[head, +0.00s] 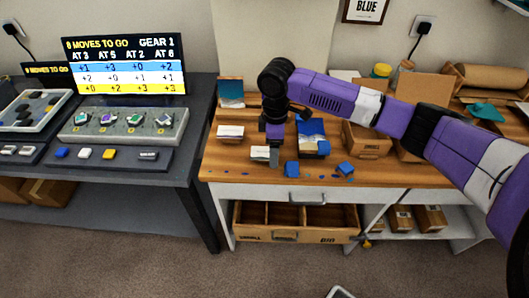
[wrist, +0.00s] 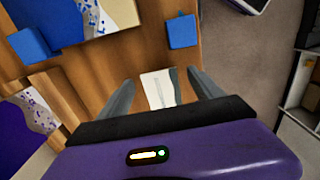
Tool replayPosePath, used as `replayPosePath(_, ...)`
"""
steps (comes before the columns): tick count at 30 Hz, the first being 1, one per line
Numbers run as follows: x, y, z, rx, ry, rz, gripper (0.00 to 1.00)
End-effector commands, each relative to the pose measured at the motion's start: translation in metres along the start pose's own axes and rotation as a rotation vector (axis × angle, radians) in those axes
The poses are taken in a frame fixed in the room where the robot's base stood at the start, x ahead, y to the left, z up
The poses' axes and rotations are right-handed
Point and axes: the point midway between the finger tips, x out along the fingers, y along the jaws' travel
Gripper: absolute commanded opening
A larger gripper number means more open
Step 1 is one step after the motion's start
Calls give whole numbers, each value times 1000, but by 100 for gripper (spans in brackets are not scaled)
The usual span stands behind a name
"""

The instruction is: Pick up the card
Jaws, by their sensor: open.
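A small white card with a dark green-grey edge lies on the wooden worktop (head: 225,166). In the wrist view the card (wrist: 158,88) shows between the two fingers of my gripper (wrist: 160,82); in the head view the likely same card (head: 260,153) is just left of my gripper (head: 274,157). My gripper is open and points down over the worktop. The fingers stand on either side of the card in the wrist view, with nothing visibly held. I cannot tell how high above it they are.
Another white card-like piece (head: 230,132) lies farther back left. Blue blocks (head: 292,169) (head: 345,169) and a blue-and-white item (head: 312,138) are close on the right. A cardboard box (head: 367,141) stands beyond. An open compartmented drawer (head: 296,238) is below. A grey table (head: 190,150) with a screen (head: 125,65) stands left.

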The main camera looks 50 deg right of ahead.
Motion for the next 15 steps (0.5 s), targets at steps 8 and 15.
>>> replayPosePath(8,0,0,0,0,0,0,60)
replayPosePath(15,0,0,0,0,0,0,29)
